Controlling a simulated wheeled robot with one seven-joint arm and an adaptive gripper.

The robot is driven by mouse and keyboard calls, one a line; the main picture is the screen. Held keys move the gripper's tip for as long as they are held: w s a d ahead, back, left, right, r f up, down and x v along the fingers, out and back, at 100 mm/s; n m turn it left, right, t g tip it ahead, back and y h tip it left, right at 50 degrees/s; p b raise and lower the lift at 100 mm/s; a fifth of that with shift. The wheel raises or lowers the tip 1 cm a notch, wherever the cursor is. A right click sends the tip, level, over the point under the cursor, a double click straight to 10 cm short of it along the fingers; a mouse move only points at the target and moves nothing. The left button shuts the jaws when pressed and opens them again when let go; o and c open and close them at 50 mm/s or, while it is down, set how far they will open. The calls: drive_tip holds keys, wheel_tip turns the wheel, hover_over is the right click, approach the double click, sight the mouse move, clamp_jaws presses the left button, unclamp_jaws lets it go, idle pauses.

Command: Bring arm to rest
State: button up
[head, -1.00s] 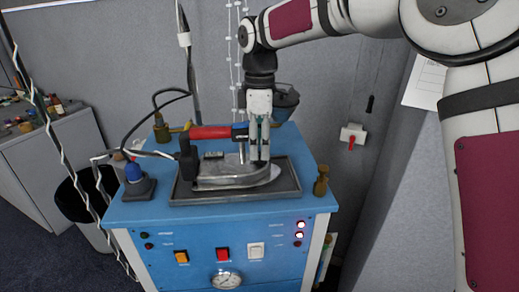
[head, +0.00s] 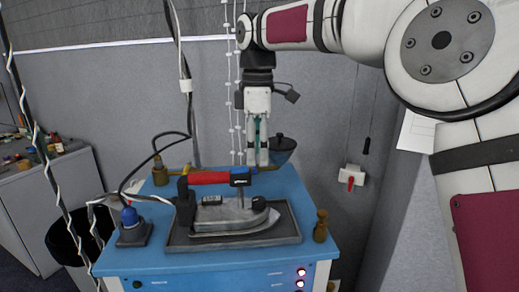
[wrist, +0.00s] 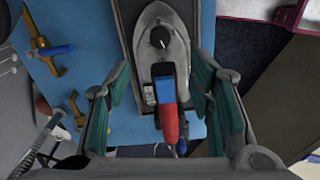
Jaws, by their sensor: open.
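My gripper (head: 257,155) hangs pointing down above the back of the blue cabinet top, with no object between its fingers. In the wrist view my gripper (wrist: 168,125) has its two fingers wide apart, the iron showing between and beyond them. The iron (head: 232,217) has a grey metal body and a red and blue handle, and sits flat in a dark tray (head: 178,240). The iron also shows in the wrist view (wrist: 158,22), below the fingers and apart from them.
Cables hang at left. A red wall switch (head: 351,179) is on the grey wall at right. A grey side cabinet (head: 45,205) stands at left.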

drive_tip(key=s+d+r+m+t+h, duration=0.1)
drive_tip(key=s+d+r+m+t, duration=0.2)
drive_tip(key=s+d+m, duration=0.95)
drive_tip(key=s+d+f+m+t, duration=0.1)
drive_tip(key=s+d+f+m, duration=0.2)
drive_tip(key=s, duration=0.5)
drive_tip(key=s+d+f+m+t+y, duration=0.1)
drive_tip(key=s+d+f+m, duration=0.2)
drive_tip(key=s+d+f, duration=0.3)
drive_tip(key=s+d, duration=0.1)
drive_tip(key=s, duration=0.2)
drive_tip(key=shift+s+d, duration=0.25)
drive_tip(key=shift+d, duration=0.05)
